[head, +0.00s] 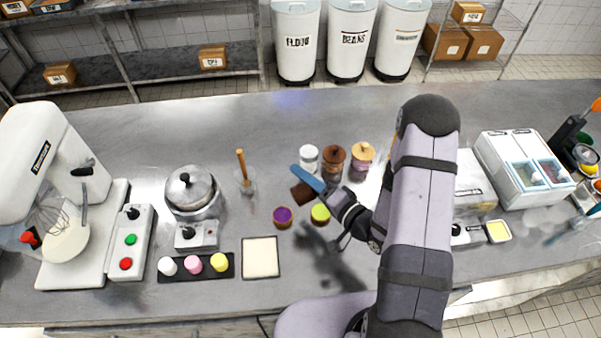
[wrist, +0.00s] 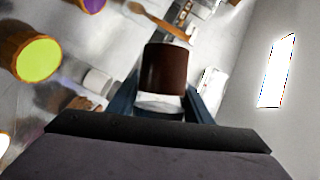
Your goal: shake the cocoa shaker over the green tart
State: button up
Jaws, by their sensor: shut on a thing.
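My gripper (head: 311,182) is shut on a dark brown shaker (head: 302,194), which I take for the cocoa shaker; no label shows. In the wrist view the brown shaker (wrist: 166,70) sits between the blue fingers, with a pale band near the jaws. It is held above the counter and looks tilted in the head view. The green tart (head: 320,214) is on the counter, just below and right of the shaker in the head view. In the wrist view the green tart (wrist: 38,59) is at the left, apart from the shaker. I cannot tell whether any powder is falling.
A purple tart (head: 282,216) sits left of the green one. Behind stand a white jar (head: 308,158), a brown-topped jar (head: 334,160) and a tan-topped jar (head: 362,158). A pot (head: 190,190) and a pale square tray (head: 261,258) are to the left.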

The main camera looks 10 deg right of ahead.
jog(key=shift+f, duration=0.1)
jog(key=f+m+t+b, duration=0.1)
jog(key=m+b, duration=0.2)
jog(key=f+m+t+y+b, duration=0.1)
jog(key=m+b, duration=0.2)
jog(key=m, duration=0.1)
jog(key=f+m+t+b, duration=0.2)
jog(key=m+b, duration=0.2)
jog(key=shift+w+d+y, duration=0.25)
jog(key=shift+d+y, duration=0.1)
jog(key=shift+y, duration=0.05)
jog(key=m+b, duration=0.1)
jog(key=b, duration=0.1)
jog(key=shift+b, duration=0.3)
jog(key=shift+r+m+t+b, duration=0.15)
jog(key=shift+m+t+b, duration=0.15)
jog(key=shift+b, duration=0.6)
jog(key=shift+s+r, duration=0.1)
